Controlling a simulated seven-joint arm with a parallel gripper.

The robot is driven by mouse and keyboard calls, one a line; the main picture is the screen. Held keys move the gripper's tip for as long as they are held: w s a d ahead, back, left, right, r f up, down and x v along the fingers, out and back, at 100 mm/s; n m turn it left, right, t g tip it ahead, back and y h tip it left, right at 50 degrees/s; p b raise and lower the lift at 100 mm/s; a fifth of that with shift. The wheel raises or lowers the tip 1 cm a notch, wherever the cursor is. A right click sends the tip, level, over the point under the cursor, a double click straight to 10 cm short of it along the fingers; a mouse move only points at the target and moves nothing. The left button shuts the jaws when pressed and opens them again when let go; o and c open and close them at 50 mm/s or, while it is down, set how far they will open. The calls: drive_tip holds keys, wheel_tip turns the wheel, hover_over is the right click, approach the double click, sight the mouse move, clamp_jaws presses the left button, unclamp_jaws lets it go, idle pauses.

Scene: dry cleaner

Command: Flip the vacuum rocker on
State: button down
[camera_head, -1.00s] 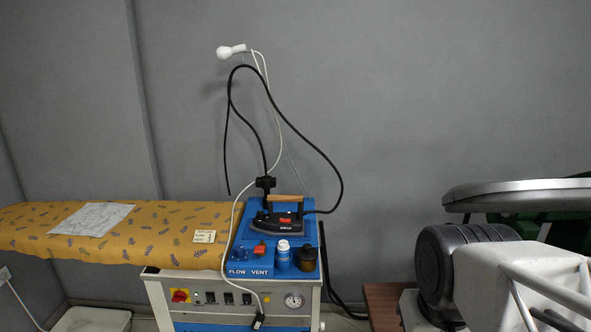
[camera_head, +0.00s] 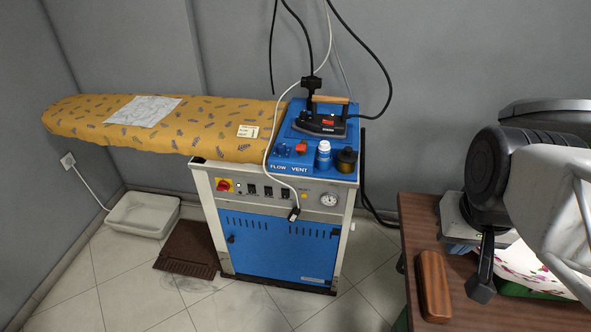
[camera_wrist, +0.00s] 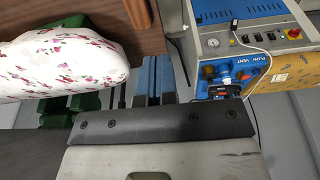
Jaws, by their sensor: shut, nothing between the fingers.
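The pressing station's control panel (camera_head: 268,190) carries a row of black rocker switches, with a red-and-yellow knob (camera_head: 224,185) to their left and a round gauge (camera_head: 329,199) to their right. The rockers (camera_wrist: 258,37) also show at the top right of the wrist view. Their labels are too small to read, so I cannot tell which is the vacuum rocker or how it is set. My gripper (camera_wrist: 158,62) shows in the wrist view as two blue fingers side by side, shut and empty. It is apart from the panel, to the left of it in that view.
A white cable with a dark plug (camera_head: 293,215) hangs across the panel near the switches. An iron (camera_head: 322,122) and bottles stand on the station's blue top. The brown table (camera_head: 418,235) at right holds a brown block (camera_head: 433,285). Floor in front of the station is open.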

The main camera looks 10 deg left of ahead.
drive_tip(key=w+a+f+m+t+y, duration=0.2)
drive_tip(key=w+a+f+m+t, duration=0.15)
drive_tip(key=w+a, duration=1.1)
drive_tip(key=w+a+f+m+t+y, duration=0.2)
drive_tip(key=w+a+m, duration=0.2)
drive_tip(key=w+a, duration=1.05)
drive_tip(key=w+a+f+m+g+h, duration=0.1)
drive_tip(key=a+f+m+h, duration=0.3)
drive_tip(key=f, duration=0.9)
drive_tip(key=w+a+f+m+g+h, duration=0.1)
drive_tip(key=w+a+f+m+h, duration=0.3)
drive_tip(key=a+f, duration=0.4)
wheel_tip(320, 180, down, 6)
drive_tip(key=shift+r+m+g, duration=0.15)
drive_tip(key=shift+m+g, duration=0.2)
drive_tip(key=shift+m, duration=0.2)
